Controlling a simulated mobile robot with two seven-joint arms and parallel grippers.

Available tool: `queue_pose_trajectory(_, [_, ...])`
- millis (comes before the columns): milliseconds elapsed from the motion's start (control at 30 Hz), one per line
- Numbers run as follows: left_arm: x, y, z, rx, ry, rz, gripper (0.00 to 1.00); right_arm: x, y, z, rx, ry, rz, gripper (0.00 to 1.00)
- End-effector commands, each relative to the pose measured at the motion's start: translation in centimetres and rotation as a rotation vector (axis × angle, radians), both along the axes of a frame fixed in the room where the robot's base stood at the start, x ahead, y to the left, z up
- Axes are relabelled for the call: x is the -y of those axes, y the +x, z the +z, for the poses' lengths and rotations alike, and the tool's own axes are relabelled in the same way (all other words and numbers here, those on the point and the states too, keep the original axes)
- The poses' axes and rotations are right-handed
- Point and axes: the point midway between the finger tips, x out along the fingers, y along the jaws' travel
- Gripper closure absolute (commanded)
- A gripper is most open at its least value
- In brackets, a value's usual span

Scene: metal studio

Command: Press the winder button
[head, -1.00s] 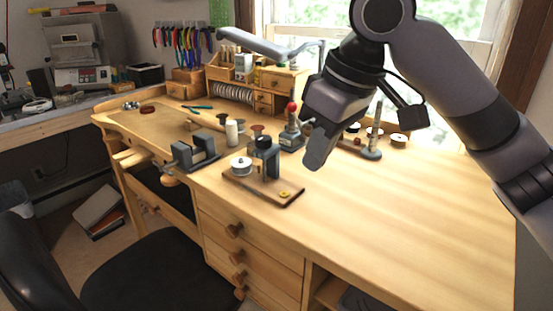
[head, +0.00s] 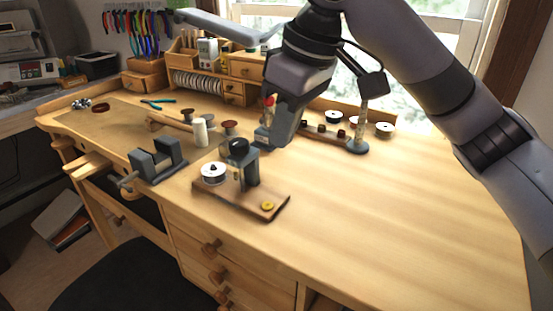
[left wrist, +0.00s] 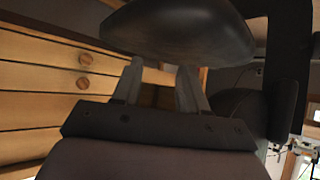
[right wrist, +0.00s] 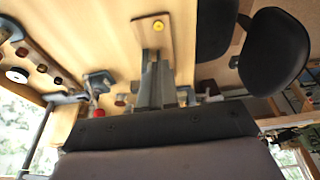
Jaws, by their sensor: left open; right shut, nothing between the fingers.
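The winder (head: 243,165) stands on a brown wooden base (head: 235,194) on the workbench, with a white spool on its left. A round yellow button (head: 267,206) lies on the base's front right corner. It also shows in the right wrist view (right wrist: 157,27), beyond the fingertips. My right gripper (head: 283,140) is shut and empty, above the bench behind and right of the winder, apart from the button. In the right wrist view its fingers (right wrist: 154,70) point toward the button. My left gripper (left wrist: 155,75) shows only in the left wrist view, open and empty, below bench level near the dark seat.
A grey vise (head: 155,160) and a white thread spool (head: 200,132) stand left of the winder. A red-topped tool (head: 267,122) stands behind it, close to my right gripper. A rack of small spools (head: 345,130) lies behind. The bench's right side is clear.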

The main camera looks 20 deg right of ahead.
Motion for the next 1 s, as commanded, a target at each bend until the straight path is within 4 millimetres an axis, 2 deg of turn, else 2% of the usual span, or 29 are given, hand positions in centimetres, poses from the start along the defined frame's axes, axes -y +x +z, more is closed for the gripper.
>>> queue_pose_trajectory(400, [0.0,0.0,-0.8,-0.001,-0.001,0.0,0.57,-1.4,1.8,-8.2,-0.004,-0.002,0.0,1.0])
queue_pose_trajectory(600, [0.1,0.0,-1.0,-0.002,-0.004,0.001,0.57,-1.5,2.0,-11.3,-0.002,-0.001,0.001,1.0])
queue_pose_trajectory(800, [0.2,0.2,-0.9,0.0,-0.006,0.001,0.57,-1.5,2.0,-12.7,-0.001,0.0,0.0,1.0])
queue_pose_trajectory(1000, [0.2,0.3,-0.8,0.003,-0.007,0.0,0.57,-1.5,2.0,-12.8,-0.001,0.001,0.0,1.0])
